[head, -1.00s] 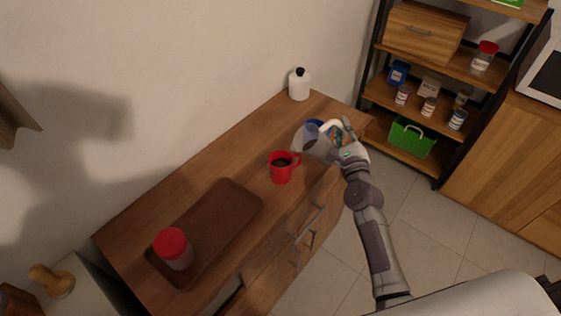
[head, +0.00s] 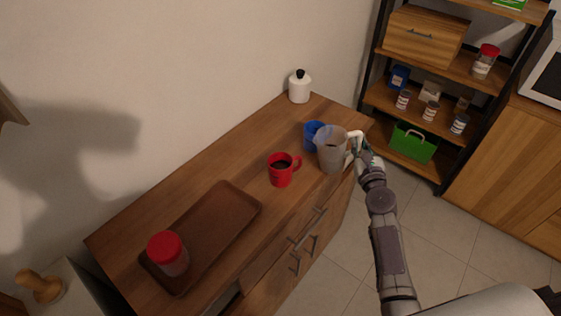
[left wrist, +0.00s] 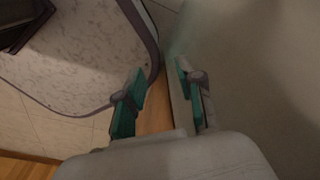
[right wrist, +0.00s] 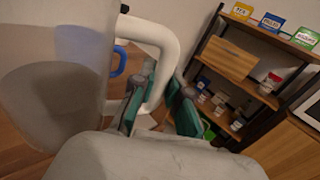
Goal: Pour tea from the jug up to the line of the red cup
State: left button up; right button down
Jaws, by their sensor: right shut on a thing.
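The red cup (head: 281,172) stands upright on the wooden cabinet top with dark liquid inside; I cannot make out its line. The see-through jug (head: 331,156) is upright, just right of the red cup and apart from it. Its clear wall fills the left of the right wrist view (right wrist: 50,90), with a greyish lower part. My right gripper (head: 357,149) is shut on the jug's white handle (right wrist: 155,40). Whether the jug touches the cabinet top is unclear. My left gripper (left wrist: 157,92) is open and empty in its wrist view and outside the head view.
A blue cup (head: 311,131) stands just behind the jug. A brown tray (head: 222,222) bears a red-lidded jar (head: 168,254) at left. A shelf (head: 425,70) with jars is at right.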

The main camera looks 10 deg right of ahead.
jog(key=shift+d+f+m, duration=0.25)
jog(key=shift+f+m, duration=0.1)
jog(key=shift+m, duration=0.15)
jog(key=shift+r, duration=0.1)
notch_tip(320, 180, up, 5)
jog(key=p, duration=0.5)
jog(key=shift+f, duration=0.2)
jog(key=shift+s+a+f, duration=0.1)
jog(key=shift+a, duration=0.05)
jog(key=s+a+n+y+b, duration=0.1)
jog(key=s+a+y, duration=0.1)
jog(key=s+a, duration=0.85)
jog(key=s+a+r, duration=0.3)
jog(key=s, duration=0.3)
jog(key=s+a+r+b, duration=0.1)
jog(key=s+a+r, duration=0.2)
jog(key=s, duration=0.3)
jog(key=shift+s+a+r+n+y, duration=0.15)
jog(key=shift+s+a+n+y, duration=0.05)
jog(key=shift+s+n+y, duration=0.2)
